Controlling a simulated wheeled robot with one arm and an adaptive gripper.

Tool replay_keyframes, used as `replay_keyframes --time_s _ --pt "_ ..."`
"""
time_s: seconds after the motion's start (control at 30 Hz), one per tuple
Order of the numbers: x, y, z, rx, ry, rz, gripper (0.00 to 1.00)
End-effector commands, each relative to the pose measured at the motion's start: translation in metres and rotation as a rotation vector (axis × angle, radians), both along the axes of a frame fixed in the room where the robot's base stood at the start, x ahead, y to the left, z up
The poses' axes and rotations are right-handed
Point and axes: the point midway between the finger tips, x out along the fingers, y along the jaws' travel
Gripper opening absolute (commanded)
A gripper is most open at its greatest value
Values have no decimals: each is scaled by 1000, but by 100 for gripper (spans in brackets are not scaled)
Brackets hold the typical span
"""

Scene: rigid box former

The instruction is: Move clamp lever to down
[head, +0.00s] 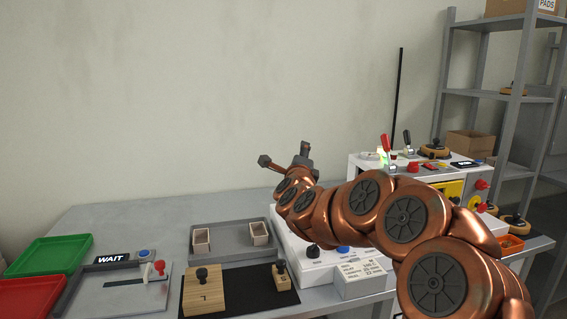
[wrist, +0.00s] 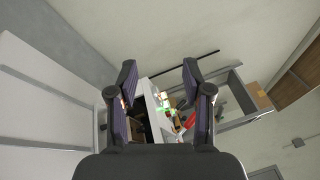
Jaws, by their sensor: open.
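My gripper (head: 285,157) is raised above the back of the bench in the head view, its two fingers spread and empty. In the wrist view the open fingers (wrist: 158,85) frame the white machine (wrist: 152,105) at a distance. A red-handled lever (head: 386,143) and a black-handled lever (head: 406,138) stand upright on the machine (head: 358,171) at the right; I cannot tell for sure which is the clamp lever. A red handle (wrist: 188,122) also shows between the fingers in the wrist view. My gripper is apart from both levers. My arm hides part of the machine.
A white control box (head: 318,268) stands under my arm. A grey tray (head: 232,246) with two small boxes, a wooden block (head: 204,293), and green (head: 47,256) and red (head: 30,298) trays lie left. A shelf rack (head: 500,97) stands behind right. The air around my gripper is free.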

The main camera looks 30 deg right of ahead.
Motion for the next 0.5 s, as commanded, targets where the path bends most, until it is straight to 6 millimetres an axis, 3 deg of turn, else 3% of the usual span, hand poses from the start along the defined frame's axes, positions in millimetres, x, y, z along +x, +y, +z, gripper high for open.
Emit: replay_keyframes --time_s 0.2,0.5 --pt "8 31 -7 -41 76 86 50" --pt "12 51 -12 -69 127 143 50"
